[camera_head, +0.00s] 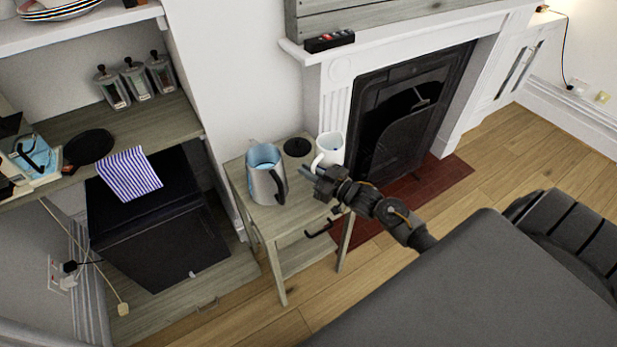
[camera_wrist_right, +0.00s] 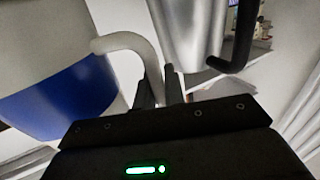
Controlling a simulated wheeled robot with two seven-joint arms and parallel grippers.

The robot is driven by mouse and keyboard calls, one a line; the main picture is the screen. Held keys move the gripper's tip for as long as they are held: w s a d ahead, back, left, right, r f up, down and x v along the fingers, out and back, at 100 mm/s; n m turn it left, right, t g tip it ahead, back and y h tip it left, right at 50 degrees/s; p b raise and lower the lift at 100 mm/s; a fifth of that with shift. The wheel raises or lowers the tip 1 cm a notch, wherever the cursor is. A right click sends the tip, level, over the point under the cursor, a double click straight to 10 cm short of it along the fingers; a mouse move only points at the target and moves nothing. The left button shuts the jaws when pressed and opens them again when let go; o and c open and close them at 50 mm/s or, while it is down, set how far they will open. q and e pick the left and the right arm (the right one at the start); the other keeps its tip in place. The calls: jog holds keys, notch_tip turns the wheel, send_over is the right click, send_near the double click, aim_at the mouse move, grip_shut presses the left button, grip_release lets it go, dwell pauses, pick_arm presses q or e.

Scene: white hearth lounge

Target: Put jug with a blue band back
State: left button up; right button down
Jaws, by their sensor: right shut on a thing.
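The jug with a blue band (camera_head: 331,146) is the white jug at the table's back right edge in the head view. In the right wrist view its white body and wide blue band (camera_wrist_right: 62,102) fill the left side. My right gripper (camera_head: 318,180) is shut on its white handle (camera_wrist_right: 138,50), with the fingertips (camera_wrist_right: 160,88) at the handle's end. The head view does not clearly show whether the jug's base touches the tabletop. My left gripper is out of view.
A steel jug with a black handle (camera_head: 265,176) stands close by on the small wooden table (camera_head: 293,214). A black disc (camera_head: 297,147) lies between the two jugs. A fireplace (camera_head: 408,110) is to the right, shelves (camera_head: 150,122) to the left.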

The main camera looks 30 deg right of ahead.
jog(key=shift+w+f, duration=0.15)
jog(key=shift+f, duration=0.7)
jog(key=shift+w+f, duration=0.1)
jog(key=shift+f, duration=0.75)
jog(key=shift+f, duration=0.1)
jog(key=c, duration=1.5)
grip_release()
